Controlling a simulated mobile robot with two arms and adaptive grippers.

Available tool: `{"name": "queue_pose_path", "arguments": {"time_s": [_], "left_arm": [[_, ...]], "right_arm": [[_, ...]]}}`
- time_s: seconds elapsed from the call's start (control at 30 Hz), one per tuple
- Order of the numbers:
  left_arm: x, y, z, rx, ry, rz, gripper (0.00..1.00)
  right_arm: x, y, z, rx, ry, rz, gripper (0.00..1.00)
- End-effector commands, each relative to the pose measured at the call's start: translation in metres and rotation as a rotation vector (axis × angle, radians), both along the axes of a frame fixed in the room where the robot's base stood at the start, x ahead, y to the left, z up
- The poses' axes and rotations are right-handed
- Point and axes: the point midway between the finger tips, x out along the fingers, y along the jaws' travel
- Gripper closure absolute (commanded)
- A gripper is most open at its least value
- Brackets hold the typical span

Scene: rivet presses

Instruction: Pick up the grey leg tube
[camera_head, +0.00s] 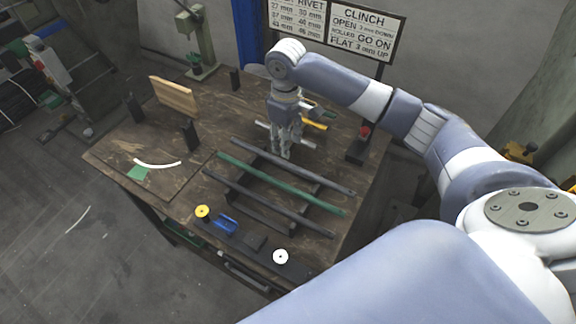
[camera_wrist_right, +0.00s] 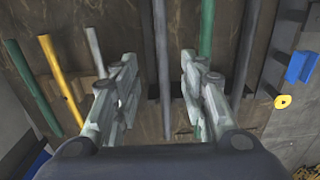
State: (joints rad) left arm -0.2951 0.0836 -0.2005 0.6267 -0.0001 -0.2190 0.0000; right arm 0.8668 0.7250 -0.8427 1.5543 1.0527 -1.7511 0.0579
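In the right wrist view the grey tube (camera_wrist_right: 162,70) runs between the two fingers, with a visible gap on each side. My right gripper (camera_head: 285,153) points down over its middle part, open and empty; it also shows in the wrist view (camera_wrist_right: 159,60). How high the fingertips are above the tube, I cannot tell. A shorter light grey tube (camera_head: 304,142) lies just behind the gripper, partly hidden by it. My left gripper is not in view.
A long green tube (camera_head: 270,178) and a dark tube (camera_head: 265,205) lie in front, across dark supports. A yellow tube (camera_head: 314,125) lies behind the gripper. A black block with a red top (camera_head: 358,148) stands right. The table's left part holds a white curved strip (camera_head: 158,164).

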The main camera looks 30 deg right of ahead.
Motion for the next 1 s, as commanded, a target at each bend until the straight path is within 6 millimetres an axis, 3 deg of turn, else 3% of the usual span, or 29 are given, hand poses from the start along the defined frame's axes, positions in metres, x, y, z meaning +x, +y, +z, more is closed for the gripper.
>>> {"name": "queue_pose_path", "arguments": {"time_s": [0.37, 0.6, 0.9, 1.0], "left_arm": [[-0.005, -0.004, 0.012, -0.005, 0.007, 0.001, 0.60], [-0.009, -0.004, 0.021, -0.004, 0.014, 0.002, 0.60], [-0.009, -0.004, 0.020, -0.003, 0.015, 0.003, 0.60], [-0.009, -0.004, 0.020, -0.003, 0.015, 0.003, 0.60]], "right_arm": [[-0.002, 0.002, -0.037, 0.000, 0.002, -0.001, 0.61], [-0.004, 0.003, -0.072, -0.001, 0.002, -0.001, 0.61], [-0.004, 0.003, -0.079, -0.001, -0.001, 0.000, 0.61], [-0.004, 0.003, -0.078, -0.001, -0.001, 0.000, 0.81]]}}
